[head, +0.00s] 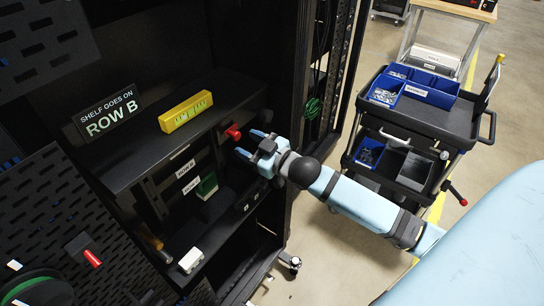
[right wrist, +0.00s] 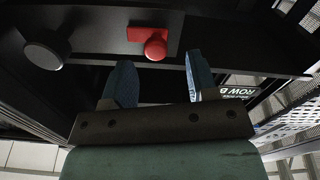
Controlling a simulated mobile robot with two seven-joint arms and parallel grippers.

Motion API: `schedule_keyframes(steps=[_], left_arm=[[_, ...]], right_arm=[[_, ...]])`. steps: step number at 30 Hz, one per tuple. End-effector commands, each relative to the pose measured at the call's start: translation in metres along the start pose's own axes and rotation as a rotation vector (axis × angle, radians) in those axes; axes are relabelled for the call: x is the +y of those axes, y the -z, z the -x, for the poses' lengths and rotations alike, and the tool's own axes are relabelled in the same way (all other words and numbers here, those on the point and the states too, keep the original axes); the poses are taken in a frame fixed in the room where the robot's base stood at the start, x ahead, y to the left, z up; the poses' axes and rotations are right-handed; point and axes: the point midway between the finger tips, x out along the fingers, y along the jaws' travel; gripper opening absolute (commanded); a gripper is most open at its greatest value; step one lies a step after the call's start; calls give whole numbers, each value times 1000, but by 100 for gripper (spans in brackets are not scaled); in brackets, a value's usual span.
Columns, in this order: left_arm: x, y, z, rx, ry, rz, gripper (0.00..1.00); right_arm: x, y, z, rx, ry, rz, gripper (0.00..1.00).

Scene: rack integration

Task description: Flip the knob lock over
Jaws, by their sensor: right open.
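The red knob lock (head: 233,132) sits on the black rack at the right end of the shelf. In the right wrist view it is a red plate with a round red knob (right wrist: 156,48). My right gripper (head: 246,143) is open and empty, its blue fingers pointing at the knob from the right. In the right wrist view the fingertips (right wrist: 159,62) lie either side of the knob's line, just short of it, with a visible gap. My left gripper is not in view.
A black round knob (right wrist: 47,48) is left of the lock in the wrist view. A yellow level (head: 186,111) and a "ROW B" sign (head: 108,114) stand on the shelf. A cart with blue bins (head: 430,91) stands at right. Floor between rack and cart is clear.

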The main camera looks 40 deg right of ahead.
Motion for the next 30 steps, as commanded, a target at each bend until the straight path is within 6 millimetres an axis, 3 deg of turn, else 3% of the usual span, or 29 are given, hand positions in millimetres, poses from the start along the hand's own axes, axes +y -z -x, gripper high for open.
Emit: schedule_keyframes(steps=[6,12,18,30], left_arm=[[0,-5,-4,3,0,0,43],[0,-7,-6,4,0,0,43],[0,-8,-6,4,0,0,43],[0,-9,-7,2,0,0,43]], right_arm=[[-2,-2,50,-2,2,0,53],[-2,-1,78,-1,1,-1,53],[-1,0,89,0,2,0,53],[-1,1,89,1,1,0,53]])
